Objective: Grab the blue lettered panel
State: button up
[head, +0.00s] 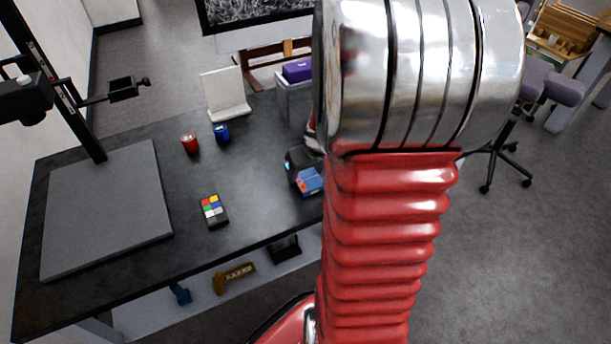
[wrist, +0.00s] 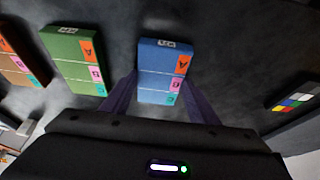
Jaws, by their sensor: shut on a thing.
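The blue lettered panel (wrist: 160,62) is a flat blue block with orange, pink and teal lettered squares along its right edge. In the wrist view my gripper (wrist: 161,96) has a purple finger on either side of its near end and is shut on it. In the head view the blue panel (head: 310,181) shows just left of my red arm, at the front of my dark gripper (head: 298,162). A green lettered panel (wrist: 73,58) and an orange-brown lettered panel (wrist: 18,58) lie to its left in the wrist view. My arm hides them in the head view.
The dark table (head: 185,245) also holds a colour-square chart (head: 213,210), a red jar (head: 190,143), a blue jar (head: 221,133), a white stand (head: 226,95) and a large grey board (head: 105,205). The table between chart and jars is clear.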

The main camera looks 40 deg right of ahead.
aim_at(305, 176)
jog(key=shift+c, duration=0.2)
notch_tip(305, 176, up, 10)
dwell(0.6)
jog(key=shift+a, duration=0.1)
dwell(0.5)
